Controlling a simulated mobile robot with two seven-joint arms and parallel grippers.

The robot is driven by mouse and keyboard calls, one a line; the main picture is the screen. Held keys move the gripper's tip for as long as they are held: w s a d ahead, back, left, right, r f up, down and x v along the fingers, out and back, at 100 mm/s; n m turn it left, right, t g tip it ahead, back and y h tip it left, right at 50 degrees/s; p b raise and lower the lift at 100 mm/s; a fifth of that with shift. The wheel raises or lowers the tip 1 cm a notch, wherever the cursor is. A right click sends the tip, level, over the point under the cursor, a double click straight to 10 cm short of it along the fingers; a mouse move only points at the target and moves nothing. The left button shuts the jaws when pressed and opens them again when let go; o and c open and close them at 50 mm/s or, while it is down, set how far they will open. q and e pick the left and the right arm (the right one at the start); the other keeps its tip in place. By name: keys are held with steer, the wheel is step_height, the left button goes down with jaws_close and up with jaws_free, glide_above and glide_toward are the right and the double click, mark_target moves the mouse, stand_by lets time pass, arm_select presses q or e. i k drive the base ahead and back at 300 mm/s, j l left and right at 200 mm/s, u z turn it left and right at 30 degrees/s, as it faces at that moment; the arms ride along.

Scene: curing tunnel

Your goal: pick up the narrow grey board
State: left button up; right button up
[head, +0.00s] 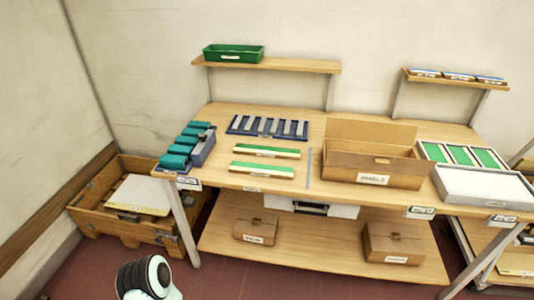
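Several narrow grey strips (268,127) sit side by side in a dark blue rack (233,124) at the back of the wooden table. They look like narrow grey boards, but I cannot tell which one is meant. Neither of my grippers is in view. Only a white and black rounded part, which looks like part of my arm, shows at the bottom left, well away from the rack.
The wooden table (330,185) also holds teal blocks (182,148) at left, two green-topped strips (267,151), an open cardboard box (372,167) and a grey tray (480,186) at right. Cardboard boxes (392,242) stand on the lower shelf. A wooden crate (90,196) is at left.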

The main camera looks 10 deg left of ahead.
mark_target(241, 168)
steer(key=j+z, duration=0.15)
steer(key=z, duration=0.35)
steer(key=j+z, duration=0.2)
steer(key=z, duration=0.3)
steer(key=j+z, duration=0.2)
steer(key=z, duration=0.3)
steer(key=k+j+z, duration=0.2)
steer(key=j, duration=0.15)
steer(key=j+z, duration=0.2)
steer(key=k+j+z, duration=0.2)
steer(key=j, duration=0.2)
